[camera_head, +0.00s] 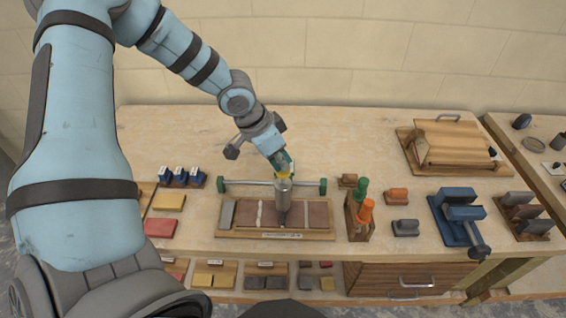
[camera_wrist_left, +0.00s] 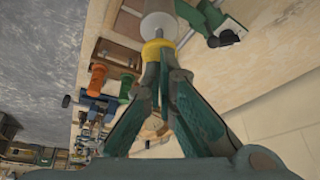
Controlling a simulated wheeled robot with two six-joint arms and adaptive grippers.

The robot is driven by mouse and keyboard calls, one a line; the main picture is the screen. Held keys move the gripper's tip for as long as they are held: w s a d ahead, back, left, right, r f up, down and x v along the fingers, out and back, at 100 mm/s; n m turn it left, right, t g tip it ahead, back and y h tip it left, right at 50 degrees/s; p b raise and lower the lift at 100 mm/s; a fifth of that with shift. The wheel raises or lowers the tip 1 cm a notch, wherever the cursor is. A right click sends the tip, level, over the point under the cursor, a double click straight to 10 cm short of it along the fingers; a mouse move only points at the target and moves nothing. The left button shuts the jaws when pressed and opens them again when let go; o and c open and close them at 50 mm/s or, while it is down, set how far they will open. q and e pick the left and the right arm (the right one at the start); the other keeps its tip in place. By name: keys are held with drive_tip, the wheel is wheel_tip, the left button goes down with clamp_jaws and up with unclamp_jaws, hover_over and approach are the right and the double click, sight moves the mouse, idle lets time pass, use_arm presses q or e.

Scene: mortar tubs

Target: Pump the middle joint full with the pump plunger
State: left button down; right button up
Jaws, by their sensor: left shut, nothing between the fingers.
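The pump is a grey metal cylinder (camera_head: 284,191) with a yellow plunger top (camera_head: 285,172), upright on a rail above a wooden tray (camera_head: 232,234) of brown tiles (camera_head: 271,212). Its nozzle points down at the middle joint, which it partly hides; how full that joint is I cannot tell. A pale joint (camera_head: 260,213) shows to its left. My left gripper (camera_head: 284,164) is shut and empty, its fingertips at the yellow top. In the left wrist view the closed fingertips (camera_wrist_left: 160,58) meet the yellow ring (camera_wrist_left: 158,46) below the cylinder (camera_wrist_left: 159,22). My right gripper is out of view.
The rail (camera_head: 245,182) has green end supports (camera_head: 323,186). Right of the tray stands a wooden holder (camera_head: 357,224) with green and orange handled tools. A blue clamp-like device (camera_head: 457,215) and a wooden box (camera_head: 452,148) are further right.

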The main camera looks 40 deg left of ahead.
use_arm(q)
drive_tip(key=shift+r, duration=0.1)
wheel_tip(320, 180, up, 6)
drive_tip(key=p, duration=0.6)
drive_tip(key=shift+r, duration=0.45)
drive_tip(key=shift+f, duration=0.1)
